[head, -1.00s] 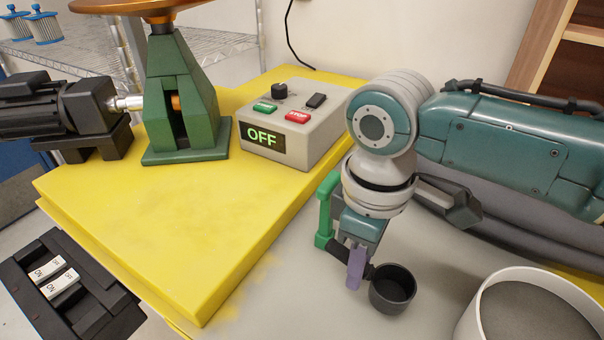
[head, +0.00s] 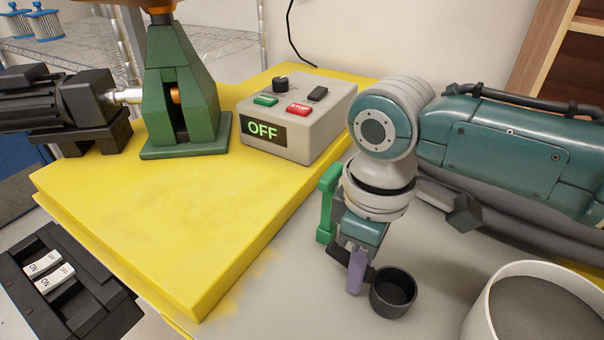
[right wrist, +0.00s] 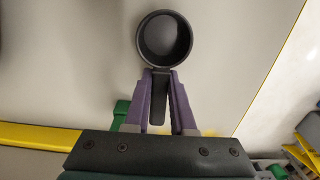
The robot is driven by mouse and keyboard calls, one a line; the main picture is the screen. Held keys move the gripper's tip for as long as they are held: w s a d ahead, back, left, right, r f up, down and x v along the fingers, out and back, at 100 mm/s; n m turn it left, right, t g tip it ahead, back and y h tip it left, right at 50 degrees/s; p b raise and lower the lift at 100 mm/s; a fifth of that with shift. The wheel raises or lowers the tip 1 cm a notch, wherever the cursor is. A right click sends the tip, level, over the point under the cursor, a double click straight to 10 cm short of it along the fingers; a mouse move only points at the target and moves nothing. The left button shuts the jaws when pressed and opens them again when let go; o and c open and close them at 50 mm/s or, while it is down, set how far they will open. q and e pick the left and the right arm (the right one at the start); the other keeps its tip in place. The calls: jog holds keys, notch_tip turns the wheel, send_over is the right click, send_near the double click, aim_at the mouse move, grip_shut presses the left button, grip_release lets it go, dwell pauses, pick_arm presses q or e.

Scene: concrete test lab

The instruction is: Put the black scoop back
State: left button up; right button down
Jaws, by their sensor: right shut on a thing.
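The black scoop (head: 393,294) has a round cup and a short straight handle. My right gripper (head: 357,272) is shut on its handle. In the right wrist view the scoop's cup (right wrist: 165,40) points away from the gripper, and the handle lies between the two purple fingers (right wrist: 160,98). In the head view the cup is upright, over or on the grey surface; I cannot tell whether it touches. The cup looks empty in the head view. A white round container (head: 476,318) with grey material inside stands right of the scoop. My left gripper does not show.
A yellow platform (head: 130,205) fills the left and middle. It carries a grey control box (head: 330,125) reading OFF and a green stand (head: 182,110). A black switch panel (head: 85,310) is at the lower left. Grey surface (head: 270,315) is bare left of the scoop.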

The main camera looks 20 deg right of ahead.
jog(key=shift+f, duration=0.3)
jog(key=c, duration=0.7)
grip_release()
notch_tip(320, 180, up, 2)
jog(key=shift+r+p, duration=0.15)
jog(key=shift+p, duration=1)
notch_tip(320, 180, up, 5)
jog(key=p, duration=0.5)
jog(key=shift+p, duration=0.3)
